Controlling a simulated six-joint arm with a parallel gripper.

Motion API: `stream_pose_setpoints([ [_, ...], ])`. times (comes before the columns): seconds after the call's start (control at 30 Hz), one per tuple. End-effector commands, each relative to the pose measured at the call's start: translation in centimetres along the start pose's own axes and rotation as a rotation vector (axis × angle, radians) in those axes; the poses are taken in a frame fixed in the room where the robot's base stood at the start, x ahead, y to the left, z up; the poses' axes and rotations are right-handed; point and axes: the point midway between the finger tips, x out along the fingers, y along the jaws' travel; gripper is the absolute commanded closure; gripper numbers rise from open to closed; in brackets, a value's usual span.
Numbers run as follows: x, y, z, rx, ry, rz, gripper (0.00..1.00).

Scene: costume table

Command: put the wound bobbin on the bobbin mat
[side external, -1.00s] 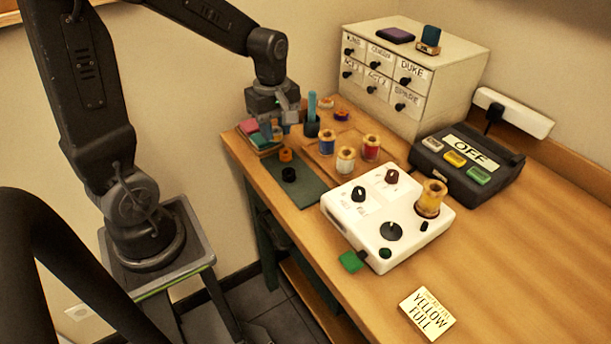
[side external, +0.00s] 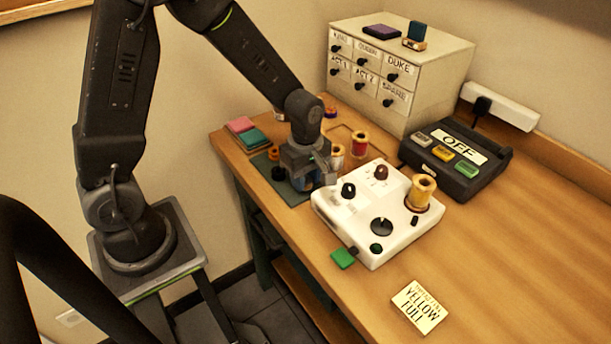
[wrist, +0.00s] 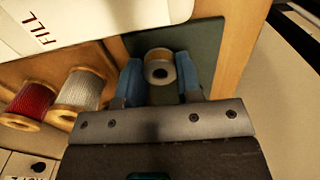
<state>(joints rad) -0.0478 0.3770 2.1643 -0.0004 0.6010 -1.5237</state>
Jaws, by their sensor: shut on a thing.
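My gripper (wrist: 160,80) has its two blue fingers shut on the wound bobbin (wrist: 160,68), which has a pale round face, a dark centre hole and a yellowish side. The bobbin mat (wrist: 203,42) is dark green and shows behind and below the bobbin in the wrist view. Whether the bobbin touches it I cannot tell. In the side view my gripper (side external: 312,182) points down over the right part of the mat (side external: 292,193), close to the white machine. The gripper hides the bobbin there.
The white winder (side external: 345,212) stands just right of my gripper. Red (side external: 359,145) and white (side external: 337,158) spools stand behind. A yellow-full card (side external: 419,306) lies at the front.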

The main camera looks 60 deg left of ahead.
Motion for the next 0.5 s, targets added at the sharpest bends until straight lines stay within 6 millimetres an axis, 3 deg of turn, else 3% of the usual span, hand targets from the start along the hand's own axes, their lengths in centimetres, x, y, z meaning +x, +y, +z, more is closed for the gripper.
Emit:
stream_pose_setpoints([
  [0.3, 0.25, 0.01, -0.02, 0.0, 0.0, 0.0, 0.9],
  [0.33, 0.28, 0.02, -0.02, 0.0, 0.0, 0.001, 0.67],
  [0.5, 0.23, 0.02, -0.02, 0.0, 0.0, 0.001, 0.5],
])
